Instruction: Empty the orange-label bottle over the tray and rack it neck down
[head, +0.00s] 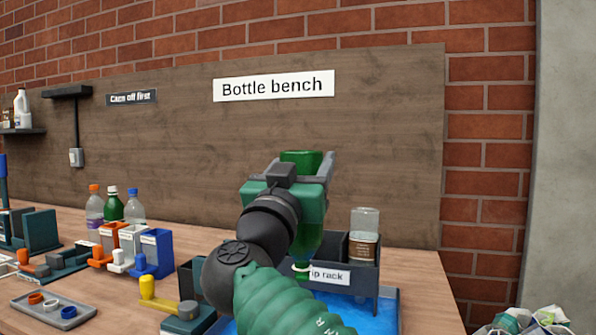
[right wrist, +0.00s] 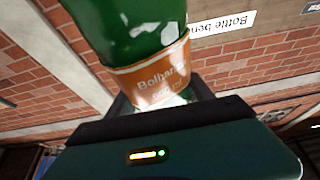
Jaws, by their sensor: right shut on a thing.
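My right gripper (head: 287,188) is shut on the green bottle (head: 308,236), above the front of the drip rack (head: 361,288). The bottle is nearly upright with its base up and its neck down. Its neck end overlaps the rack's front in the picture; I cannot tell whether it is in a slot or in front. In the right wrist view the bottle (right wrist: 135,28) shows its orange label (right wrist: 153,77) between the jaws. The blue tray (head: 378,318) lies under the rack, partly hidden by my arm. My left gripper is not in view.
A clear bottle (head: 364,222) with a brown label stands in the rack's right part. Several capped bottles (head: 113,207) and small coloured bins (head: 157,250) are at left. A grey tray (head: 50,310) holds cap rings. A board stands behind the bench.

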